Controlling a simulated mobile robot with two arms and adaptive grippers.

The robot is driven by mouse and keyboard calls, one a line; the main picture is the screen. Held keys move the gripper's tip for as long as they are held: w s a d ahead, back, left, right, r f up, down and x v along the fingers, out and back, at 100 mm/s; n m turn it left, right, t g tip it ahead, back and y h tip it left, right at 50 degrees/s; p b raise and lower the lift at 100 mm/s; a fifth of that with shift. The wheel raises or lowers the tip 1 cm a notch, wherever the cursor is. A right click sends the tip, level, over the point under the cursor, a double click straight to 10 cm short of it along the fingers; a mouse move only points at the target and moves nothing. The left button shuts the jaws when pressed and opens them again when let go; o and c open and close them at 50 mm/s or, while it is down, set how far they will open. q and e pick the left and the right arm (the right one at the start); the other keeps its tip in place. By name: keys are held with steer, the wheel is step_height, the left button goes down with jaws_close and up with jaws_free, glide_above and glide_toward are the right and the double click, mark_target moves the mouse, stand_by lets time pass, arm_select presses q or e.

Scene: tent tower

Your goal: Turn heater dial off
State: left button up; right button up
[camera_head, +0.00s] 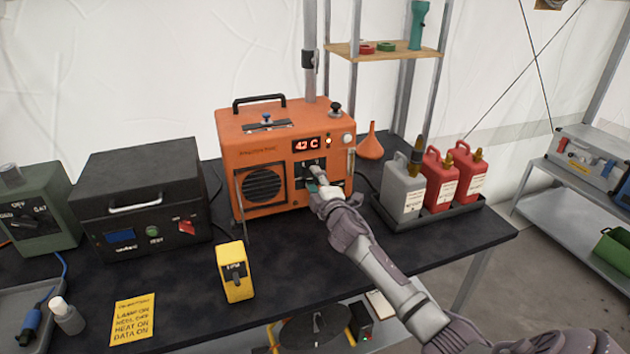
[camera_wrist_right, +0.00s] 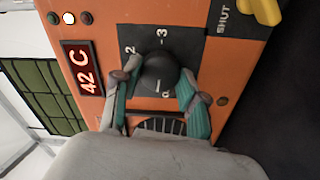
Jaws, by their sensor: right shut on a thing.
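The orange heater (camera_head: 228,134) stands on the black table, with a lit red display (camera_head: 306,145) reading 42 C. The display also shows in the right wrist view (camera_wrist_right: 84,68). My right gripper (camera_head: 314,180) reaches the heater's front panel below the display. In the right wrist view, the fingers of my right gripper (camera_wrist_right: 155,88) are on either side of the round black dial (camera_wrist_right: 160,70) and closed on it. Numbers 2 and 3 show on the dark plate around the dial; its pointer is hard to read. My left gripper is in neither view.
A tray (camera_head: 432,217) with a grey can (camera_head: 401,193) and two red cans stands right of the heater. A black box (camera_head: 145,190), a yellow device (camera_head: 235,272) and a yellow note (camera_head: 133,318) are to the left. An orange funnel (camera_head: 370,148) stands behind.

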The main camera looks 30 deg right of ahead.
steer(key=shift+f+n, duration=0.1)
steer(key=shift+n, duration=0.6)
steer(key=o, duration=1.1)
steer(key=shift+o, duration=0.2)
steer(key=v, duration=1.2)
